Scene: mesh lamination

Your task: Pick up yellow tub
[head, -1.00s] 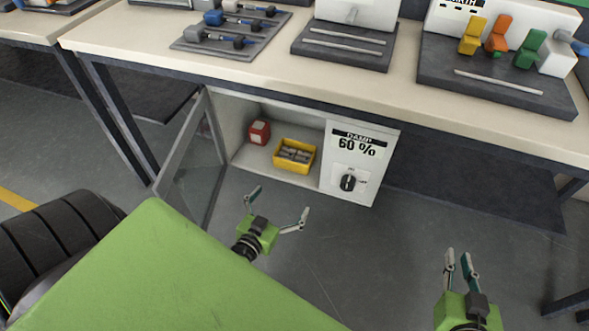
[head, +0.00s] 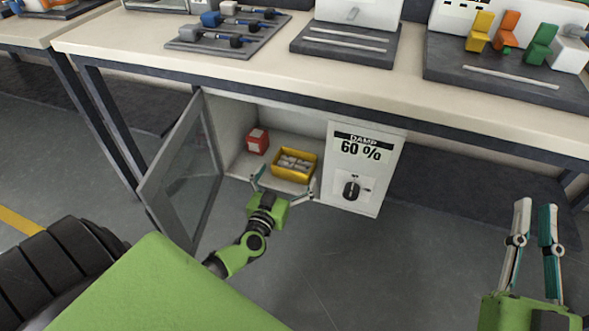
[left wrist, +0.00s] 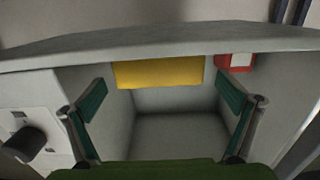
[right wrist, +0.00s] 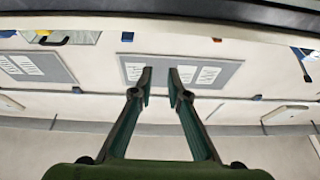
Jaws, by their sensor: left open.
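The yellow tub (head: 294,164) stands inside the open cabinet under the bench and holds several grey pieces. It also shows in the left wrist view as a yellow face (left wrist: 158,73), between and beyond my open fingers. My left gripper (head: 283,187) is open and empty at the cabinet mouth, in front of the tub and apart from it. In the left wrist view its two fingers (left wrist: 160,100) are spread wide. My right gripper (head: 535,205) is far off to the right, out in front of the bench. Its fingers (right wrist: 162,75) stand close together with a small gap and hold nothing.
A red box (head: 257,141) stands left of the tub in the cabinet. The glass door (head: 185,180) hangs open on the left. The white panel with "DAMP 60 %" and a dark knob (head: 352,188) bounds the cabinet's right side. The bench top (head: 130,40) overhangs above.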

